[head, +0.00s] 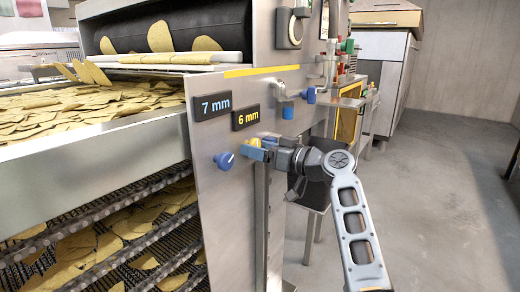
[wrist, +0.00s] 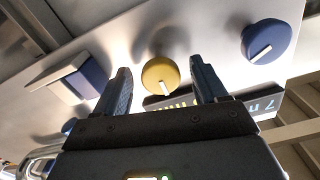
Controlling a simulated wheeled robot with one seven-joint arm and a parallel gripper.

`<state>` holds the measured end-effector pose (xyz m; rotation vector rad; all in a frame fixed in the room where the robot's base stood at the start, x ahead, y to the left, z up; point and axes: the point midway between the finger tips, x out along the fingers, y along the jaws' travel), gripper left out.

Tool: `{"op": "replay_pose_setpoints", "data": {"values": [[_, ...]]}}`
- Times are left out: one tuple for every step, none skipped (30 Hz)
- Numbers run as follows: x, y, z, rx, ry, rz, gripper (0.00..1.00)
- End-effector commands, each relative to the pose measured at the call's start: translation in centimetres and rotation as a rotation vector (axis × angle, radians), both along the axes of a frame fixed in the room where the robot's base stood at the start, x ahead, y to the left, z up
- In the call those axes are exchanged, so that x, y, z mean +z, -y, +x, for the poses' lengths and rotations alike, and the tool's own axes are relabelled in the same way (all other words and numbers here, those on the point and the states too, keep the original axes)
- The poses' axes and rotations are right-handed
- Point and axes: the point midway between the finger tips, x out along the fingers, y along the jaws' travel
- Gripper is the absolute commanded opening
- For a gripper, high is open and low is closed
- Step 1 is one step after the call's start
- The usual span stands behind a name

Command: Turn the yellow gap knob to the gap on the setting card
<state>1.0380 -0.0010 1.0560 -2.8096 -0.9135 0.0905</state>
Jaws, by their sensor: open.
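The yellow gap knob (wrist: 160,76) is on the steel side panel, with a white pointer mark on its face. In the head view the yellow knob (head: 255,142) shows just beside my gripper (head: 258,148), partly hidden by it. In the wrist view my gripper (wrist: 165,82) is open, with one dark finger on each side of the knob and a visible gap to each. A yellow-lettered card (head: 246,117) above the knob reads 6 mm. In the wrist view this card is mostly hidden behind my gripper.
A blue knob (head: 224,160) sits left of the yellow one, under a card reading 7 mm (head: 212,106). It also shows in the wrist view (wrist: 266,41). A blue-and-white fitting (wrist: 72,76) sits on the other side. Chips fill the conveyor (head: 90,125) at left.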

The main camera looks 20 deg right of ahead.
Motion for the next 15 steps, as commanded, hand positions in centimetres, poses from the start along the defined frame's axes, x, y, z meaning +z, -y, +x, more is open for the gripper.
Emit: {"op": "replay_pose_setpoints", "data": {"values": [[-0.01, 0.00, -0.01, 0.000, 0.000, 0.000, 0.71], [-0.01, 0.01, -0.02, 0.000, 0.000, 0.000, 0.71], [-0.01, 0.01, -0.02, 0.000, 0.000, 0.000, 0.67], [-0.01, 0.02, -0.03, 0.000, 0.000, 0.000, 0.64], [-0.01, 0.02, -0.03, 0.000, 0.000, 0.000, 0.61], [-0.01, 0.02, -0.03, 0.000, 0.000, 0.000, 0.57], [-0.01, 0.02, -0.03, 0.000, 0.000, 0.000, 0.54], [-0.01, 0.02, -0.03, 0.000, 0.000, 0.000, 0.51], [-0.01, 0.02, -0.03, 0.000, 0.000, 0.000, 0.48], [-0.01, 0.03, -0.03, 0.000, 0.000, 0.000, 0.45], [-0.01, 0.03, -0.03, 0.000, 0.000, 0.000, 0.42], [-0.01, 0.03, -0.03, 0.000, 0.000, 0.000, 0.38], [-0.01, 0.03, -0.03, 0.000, 0.000, 0.000, 0.35], [-0.02, 0.03, -0.04, 0.000, 0.000, 0.000, 0.32], [-0.01, 0.04, -0.04, 0.000, 0.000, 0.000, 0.28]]}}
